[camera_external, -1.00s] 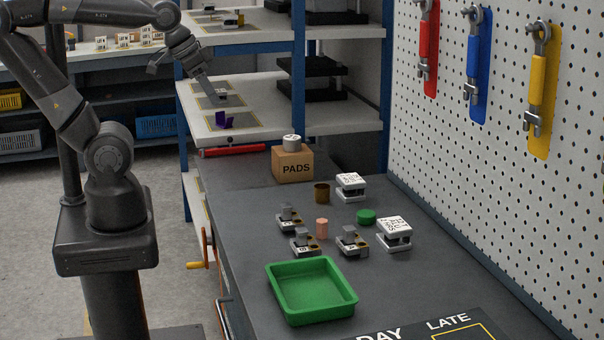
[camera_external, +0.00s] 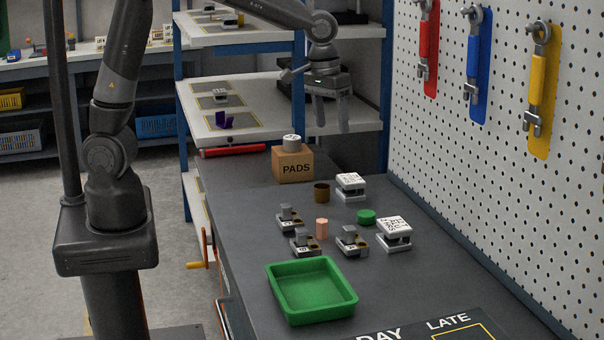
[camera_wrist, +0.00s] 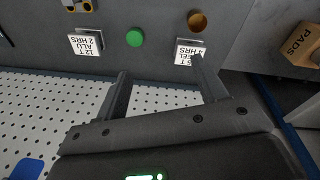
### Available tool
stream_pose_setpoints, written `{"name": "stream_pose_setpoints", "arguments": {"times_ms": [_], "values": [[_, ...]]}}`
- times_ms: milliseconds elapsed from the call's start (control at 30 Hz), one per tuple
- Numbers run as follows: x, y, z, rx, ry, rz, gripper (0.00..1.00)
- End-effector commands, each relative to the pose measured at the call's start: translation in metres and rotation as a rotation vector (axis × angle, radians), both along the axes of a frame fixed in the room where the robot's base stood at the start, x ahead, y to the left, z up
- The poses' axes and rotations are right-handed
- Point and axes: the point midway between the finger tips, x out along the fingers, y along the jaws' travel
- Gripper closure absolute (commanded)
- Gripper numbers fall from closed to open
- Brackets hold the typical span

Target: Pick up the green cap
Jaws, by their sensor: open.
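The green cap (camera_external: 366,217) is a small round piece lying on the dark bench, between two white-topped labelled devices. In the wrist view the green cap (camera_wrist: 135,37) shows as a green disc near the top, beyond my fingertips. My gripper (camera_external: 331,130) is open and empty, pointing down, high above the back of the bench and behind the cap in the external view. In the wrist view my gripper (camera_wrist: 160,65) shows its two fingers spread apart, with nothing between them.
White-topped devices (camera_external: 394,230) (camera_external: 350,185) flank the cap. A copper piece (camera_external: 322,229), a brown cylinder (camera_external: 321,192) and several small grey devices (camera_external: 305,243) stand left. A green tray (camera_external: 347,310) is in front; a PADS box (camera_external: 293,166) stands behind. A pegboard (camera_external: 470,160) borders the right.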

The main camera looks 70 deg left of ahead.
Motion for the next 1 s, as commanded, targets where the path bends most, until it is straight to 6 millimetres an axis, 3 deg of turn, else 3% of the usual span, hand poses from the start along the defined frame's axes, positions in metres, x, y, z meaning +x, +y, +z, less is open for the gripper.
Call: {"name": "stream_pose_setpoints", "arguments": {"times_ms": [200,400,567,800,1000], "values": [[0.042,-0.047,-0.053,0.02,0.078,0.066,0.35],[0.06,-0.073,-0.084,0.035,0.113,0.108,0.35],[0.063,-0.078,-0.097,0.04,0.122,0.117,0.35],[0.063,-0.077,-0.134,0.041,0.124,0.117,0.35],[0.063,-0.077,-0.149,0.04,0.121,0.117,0.35]]}}
